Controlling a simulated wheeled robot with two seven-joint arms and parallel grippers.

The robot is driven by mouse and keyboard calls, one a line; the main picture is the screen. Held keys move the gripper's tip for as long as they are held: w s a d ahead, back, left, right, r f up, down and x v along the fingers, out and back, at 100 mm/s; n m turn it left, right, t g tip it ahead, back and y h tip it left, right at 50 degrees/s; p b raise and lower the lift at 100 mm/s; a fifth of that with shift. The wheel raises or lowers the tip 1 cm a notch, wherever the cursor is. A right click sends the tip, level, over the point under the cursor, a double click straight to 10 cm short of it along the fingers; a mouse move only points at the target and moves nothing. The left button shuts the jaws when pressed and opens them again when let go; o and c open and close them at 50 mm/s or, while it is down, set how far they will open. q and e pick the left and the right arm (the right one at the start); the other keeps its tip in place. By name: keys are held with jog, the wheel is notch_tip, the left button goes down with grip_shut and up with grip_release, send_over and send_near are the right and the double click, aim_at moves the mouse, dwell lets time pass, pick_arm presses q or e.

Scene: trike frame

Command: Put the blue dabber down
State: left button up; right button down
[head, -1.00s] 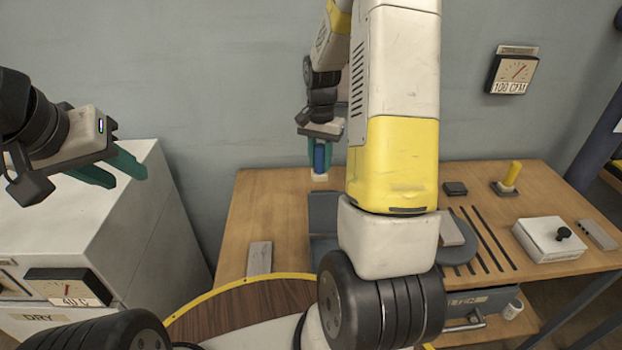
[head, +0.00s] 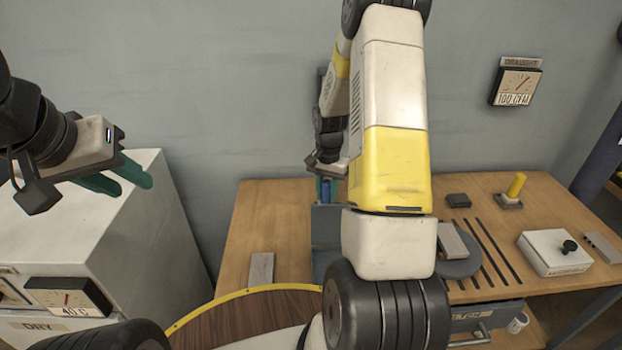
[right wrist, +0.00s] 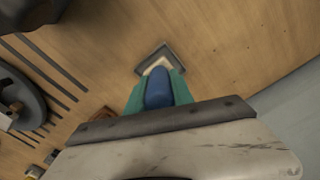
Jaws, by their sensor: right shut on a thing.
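The blue dabber (head: 326,191) is upright between the green fingers of my right gripper (head: 327,187), over the bench's back left part. In the right wrist view, my right gripper (right wrist: 156,98) is shut on the dabber's blue handle (right wrist: 158,90). A square dark stand (right wrist: 142,68) shows around the dabber's pale foot. I cannot tell whether the foot touches it. In the head view the foot is hidden. My left gripper (head: 118,181) is open and empty in front of the white cabinet.
The wooden bench (head: 246,225) carries a yellow dabber (head: 516,186) on a dark stand, a dark block (head: 458,200), a white box with a black knob (head: 553,252), a grey block (head: 261,270) and a round grey plate (head: 470,266). A white cabinet (head: 120,215) stands left. Bare wood surrounds the stand.

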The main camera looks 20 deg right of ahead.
jog(key=shift+f, duration=0.1)
jog(key=c, duration=1.1)
grip_release()
notch_tip(320, 180, up, 12)
jog(key=shift+f, duration=0.1)
jog(key=s+a+r+n+t+y, duration=0.1)
jog(key=s+a+r+n+t, duration=0.2)
jog(key=s+a+r, duration=0.3)
jog(key=s+a+r+n+t+y, duration=0.1)
jog(key=s+a+r+n+t, duration=0.2)
jog(key=s+r, duration=0.9)
jog(key=s+a+n, duration=0.3)
jog(key=s, duration=0.1)
jog(key=shift+s+a+r, duration=0.15)
jog(key=shift+a+r, duration=0.1)
